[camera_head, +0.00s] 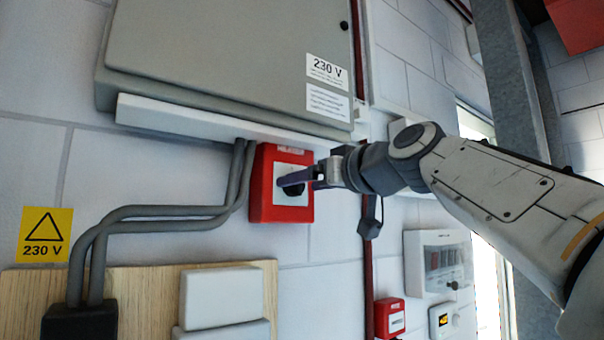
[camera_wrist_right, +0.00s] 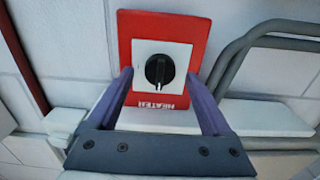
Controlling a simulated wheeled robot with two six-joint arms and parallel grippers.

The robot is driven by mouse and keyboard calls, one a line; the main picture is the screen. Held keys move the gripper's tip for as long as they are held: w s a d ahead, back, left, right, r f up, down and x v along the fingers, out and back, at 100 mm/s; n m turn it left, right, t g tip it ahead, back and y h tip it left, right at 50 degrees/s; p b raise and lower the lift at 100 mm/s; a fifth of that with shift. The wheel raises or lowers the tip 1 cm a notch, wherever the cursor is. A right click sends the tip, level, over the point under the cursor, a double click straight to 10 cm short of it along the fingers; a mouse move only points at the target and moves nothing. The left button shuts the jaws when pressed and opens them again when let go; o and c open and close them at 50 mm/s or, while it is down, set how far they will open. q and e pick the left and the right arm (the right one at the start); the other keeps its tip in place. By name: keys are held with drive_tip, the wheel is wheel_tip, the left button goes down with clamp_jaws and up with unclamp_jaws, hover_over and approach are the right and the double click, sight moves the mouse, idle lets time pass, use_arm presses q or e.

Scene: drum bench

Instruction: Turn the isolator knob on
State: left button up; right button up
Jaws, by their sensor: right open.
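The isolator is a red box (camera_head: 264,200) on the wall under a grey cabinet, with a white plate and a black knob (camera_head: 293,189). In the right wrist view the red box (camera_wrist_right: 196,26) carries a label reading HEATER, and the black knob (camera_wrist_right: 158,71) has a pale pointer line that stands nearly along the picture's vertical. My right gripper (camera_head: 300,178) is at the front of the box. In the wrist view its two purple fingers (camera_wrist_right: 158,84) are apart, one on each side of the knob, with visible gaps; contact is not seen. My left gripper is not in view.
The grey cabinet (camera_head: 220,55) marked 230 V hangs above, over a white ledge (camera_head: 200,122). Grey conduits (camera_head: 150,211) run left of the box. Another small red box (camera_head: 389,318) and a white panel (camera_head: 437,258) are lower right. Bare wall lies below the isolator.

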drive_tip(key=shift+w+a, duration=0.35)
drive_tip(key=shift+w, duration=0.2)
clamp_jaws()
